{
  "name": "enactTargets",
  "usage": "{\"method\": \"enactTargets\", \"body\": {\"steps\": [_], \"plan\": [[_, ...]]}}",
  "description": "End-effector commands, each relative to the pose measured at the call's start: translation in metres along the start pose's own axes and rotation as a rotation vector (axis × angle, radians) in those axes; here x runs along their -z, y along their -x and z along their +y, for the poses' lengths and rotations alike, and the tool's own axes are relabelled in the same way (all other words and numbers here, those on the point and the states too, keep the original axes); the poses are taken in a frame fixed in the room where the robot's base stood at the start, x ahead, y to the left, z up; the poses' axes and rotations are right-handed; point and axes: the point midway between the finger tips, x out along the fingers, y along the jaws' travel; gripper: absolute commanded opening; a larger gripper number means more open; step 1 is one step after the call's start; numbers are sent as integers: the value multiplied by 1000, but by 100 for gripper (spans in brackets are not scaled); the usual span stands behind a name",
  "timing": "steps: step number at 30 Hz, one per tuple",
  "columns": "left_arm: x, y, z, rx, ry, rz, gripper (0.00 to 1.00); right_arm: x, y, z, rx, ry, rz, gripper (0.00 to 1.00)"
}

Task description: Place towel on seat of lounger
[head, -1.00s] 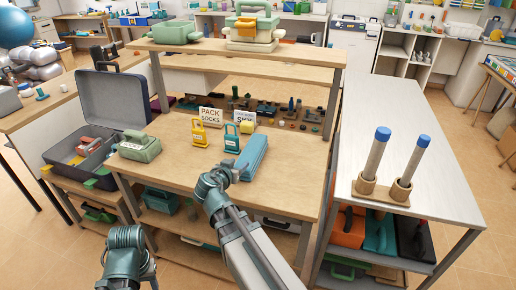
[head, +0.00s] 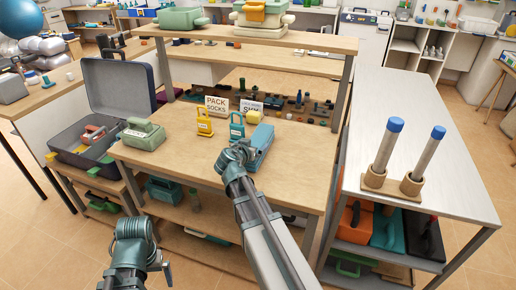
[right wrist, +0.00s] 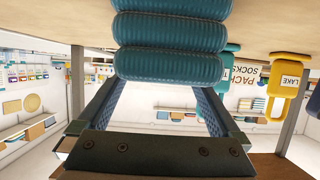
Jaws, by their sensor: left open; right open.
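A long blue padded object (head: 262,145) lies on the wooden table; I cannot tell surely whether it is the lounger. A pale yellow piece (head: 253,117) shows at its far end, possibly the towel. My right gripper (head: 237,157) is at the blue object's near left side and hides part of it. In the right wrist view, several teal-blue ribbed rolls (right wrist: 170,38) lie ahead of the open fingers (right wrist: 155,100), with nothing seen clamped. My left gripper (head: 137,262) is open and empty low in front of the table, its fingers partly hidden.
A green case (head: 144,134) and an open suitcase (head: 118,95) are at left. The table (head: 290,175) is bare at right.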

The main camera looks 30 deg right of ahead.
Motion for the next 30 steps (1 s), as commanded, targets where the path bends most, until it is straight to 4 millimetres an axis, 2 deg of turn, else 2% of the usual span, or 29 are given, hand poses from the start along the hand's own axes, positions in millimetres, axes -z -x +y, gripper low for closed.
{"method": "enactTargets", "body": {"steps": [5, 15, 23, 30], "plan": [[0, -2, 0, 0, 0, 0, 100, 0, -5, 0, -1, 0, 0, 100], [1, -18, 2, 0, 0, 0, 100, 1, -50, 0, -2, -1, -1, 100], [1, -17, 2, 0, 0, 0, 100, 3, -52, 0, 0, 0, 0, 100], [1, -17, 2, 0, 0, 0, 100, 3, -52, 0, 0, 0, 0, 57]]}}
